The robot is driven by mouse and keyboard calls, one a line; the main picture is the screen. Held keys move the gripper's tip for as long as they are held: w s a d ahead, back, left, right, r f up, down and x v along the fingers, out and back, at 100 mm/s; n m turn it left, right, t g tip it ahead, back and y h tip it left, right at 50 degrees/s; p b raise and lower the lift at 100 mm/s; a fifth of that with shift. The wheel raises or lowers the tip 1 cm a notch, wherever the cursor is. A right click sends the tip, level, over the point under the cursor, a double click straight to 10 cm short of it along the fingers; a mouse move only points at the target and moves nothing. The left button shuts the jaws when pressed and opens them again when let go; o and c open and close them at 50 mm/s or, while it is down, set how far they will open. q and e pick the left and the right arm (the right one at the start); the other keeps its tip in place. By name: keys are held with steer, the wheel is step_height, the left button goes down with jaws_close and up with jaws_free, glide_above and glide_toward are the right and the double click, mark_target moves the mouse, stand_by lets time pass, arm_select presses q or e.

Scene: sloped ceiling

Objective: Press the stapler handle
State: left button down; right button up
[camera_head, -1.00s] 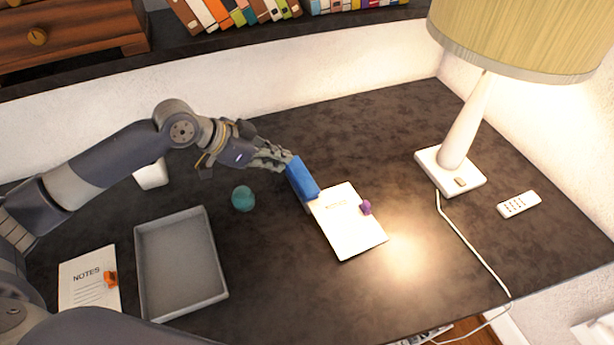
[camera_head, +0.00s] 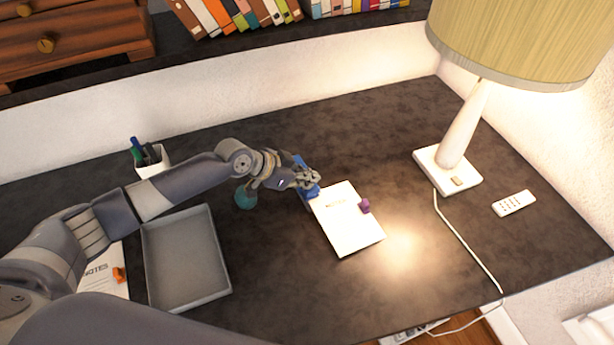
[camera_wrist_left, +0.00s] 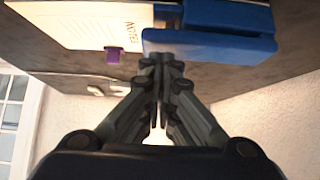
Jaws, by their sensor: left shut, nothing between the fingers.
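The blue stapler (camera_head: 309,193) stands at the upper left corner of a white notepad (camera_head: 350,228) on the dark desk. My left gripper (camera_head: 312,179) is shut and empty, its fingers over the stapler and hiding part of it in the head view. In the left wrist view the stapler (camera_wrist_left: 210,43) lies right in front of the shut fingertips (camera_wrist_left: 160,62). Whether they touch it I cannot tell. The notepad (camera_wrist_left: 95,22) also shows there. My right gripper is not in view.
A teal ball (camera_head: 245,197) is partly behind my left gripper. A purple object (camera_head: 364,205) sits on the notepad's right edge. A grey tray (camera_head: 185,262), pen cup (camera_head: 152,161), lamp (camera_head: 452,168) and remote (camera_head: 514,203) stand around.

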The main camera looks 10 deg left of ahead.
mark_target(313, 190)
arm_select(q)
steer(key=shift+f, duration=0.2)
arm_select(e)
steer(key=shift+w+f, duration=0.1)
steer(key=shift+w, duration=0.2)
arm_select(q)
steer(key=shift+s+d+f+b, duration=0.15)
steer(key=shift+s+f+b, duration=0.1)
steer(key=shift+f+b, duration=0.35)
steer(key=shift+s+d+f+b, duration=0.2)
steer(key=shift+f+b, duration=0.25)
steer(key=shift+f, duration=0.2)
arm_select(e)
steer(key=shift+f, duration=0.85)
arm_select(q)
steer(key=shift+r+p, duration=0.4)
steer(key=shift+p, duration=0.1)
steer(key=r+p, duration=0.3)
steer(key=r, duration=0.1)
steer(key=shift+s+d, duration=0.1)
steer(key=shift+d, duration=0.15)
steer(key=s+b+v, duration=0.1)
steer(key=b+v, duration=0.1)
steer(key=v, duration=0.8)
steer(key=shift+d+f, duration=0.2)
steer(key=shift+f, duration=0.05)
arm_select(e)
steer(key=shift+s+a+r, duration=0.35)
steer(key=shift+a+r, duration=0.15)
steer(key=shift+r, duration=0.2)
